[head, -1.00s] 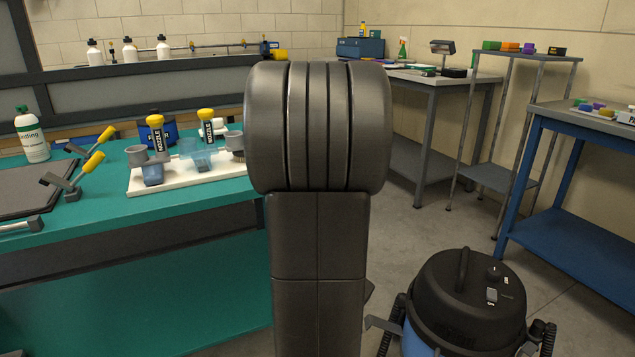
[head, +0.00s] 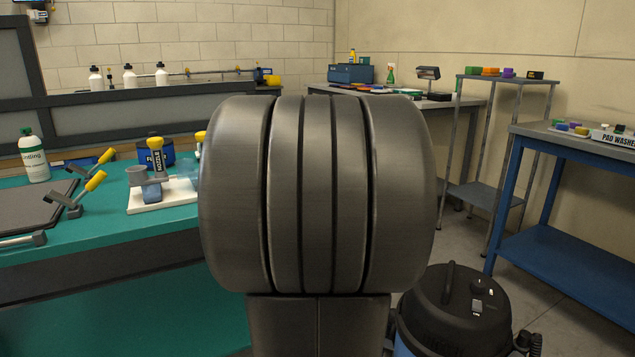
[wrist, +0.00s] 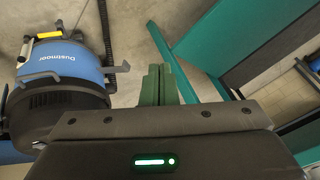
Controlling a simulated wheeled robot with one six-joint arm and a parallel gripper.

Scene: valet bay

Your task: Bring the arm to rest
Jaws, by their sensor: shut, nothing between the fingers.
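My gripper (wrist: 159,84) shows in the wrist view with its two green fingers shut together and nothing between them. It points over bare floor, between a blue and black vacuum and the green bench frame. In the head view my dark arm fills the middle of the picture and hides part of the bench; the gripper itself does not show there.
The vacuum (head: 455,312) stands on the floor at the lower right, also in the wrist view (wrist: 62,72). The green bench (head: 110,232) is at left, with a white nozzle tray (head: 165,196) and a bottle (head: 33,158). A blue table (head: 575,270) stands at right.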

